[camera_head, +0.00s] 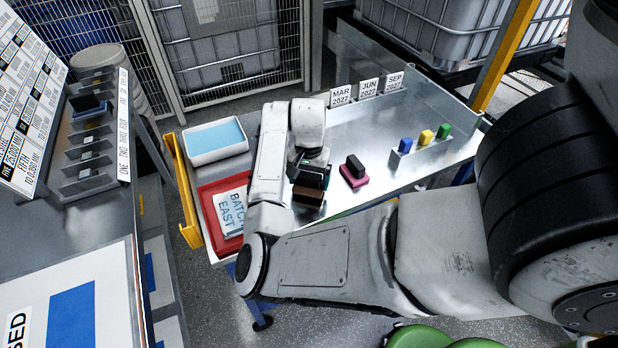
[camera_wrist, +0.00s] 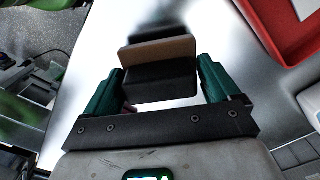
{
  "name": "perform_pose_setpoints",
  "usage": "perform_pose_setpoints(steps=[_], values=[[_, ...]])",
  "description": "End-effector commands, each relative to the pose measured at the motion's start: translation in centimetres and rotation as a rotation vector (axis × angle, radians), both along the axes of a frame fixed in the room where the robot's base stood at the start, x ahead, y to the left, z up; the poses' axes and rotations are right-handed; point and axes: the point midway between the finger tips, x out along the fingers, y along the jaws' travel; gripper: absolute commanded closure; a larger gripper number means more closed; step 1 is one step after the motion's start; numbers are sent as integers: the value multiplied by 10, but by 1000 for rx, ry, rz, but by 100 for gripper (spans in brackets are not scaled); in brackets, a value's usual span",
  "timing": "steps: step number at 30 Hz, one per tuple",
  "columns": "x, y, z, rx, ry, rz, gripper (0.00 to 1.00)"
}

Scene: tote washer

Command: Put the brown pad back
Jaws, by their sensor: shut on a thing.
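The brown pad (camera_head: 308,196) has a black grip block on one side. It is at my gripper (camera_head: 313,172), over the middle of the metal table. In the wrist view the green fingers of my gripper (camera_wrist: 160,85) stand on both sides of the black block, with the pad's brown edge (camera_wrist: 158,50) beyond it. My gripper is shut on the pad by this block. I cannot tell whether the pad touches the table. A magenta pad (camera_head: 354,181) with a black block on top lies just right of the brown pad.
A red tray (camera_head: 209,192) with white "BATCH EAST" cards and a white tub (camera_head: 194,157) with a blue inside are at the left. A metal holder (camera_head: 425,154) with blue, yellow and green blocks stands right. Date cards (camera_head: 369,88) line the back edge. Bare table lies between.

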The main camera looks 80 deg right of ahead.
Motion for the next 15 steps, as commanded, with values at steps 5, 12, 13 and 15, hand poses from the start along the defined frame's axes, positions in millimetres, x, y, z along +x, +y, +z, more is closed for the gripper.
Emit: perform_pose_setpoints(steps=[5,12,13,15], values=[[0,0,-5,0,0,0,65],[0,0,-13,-1,-1,1,65],[1,0,-13,-1,0,1,65],[1,0,-13,-1,-1,1,65]])
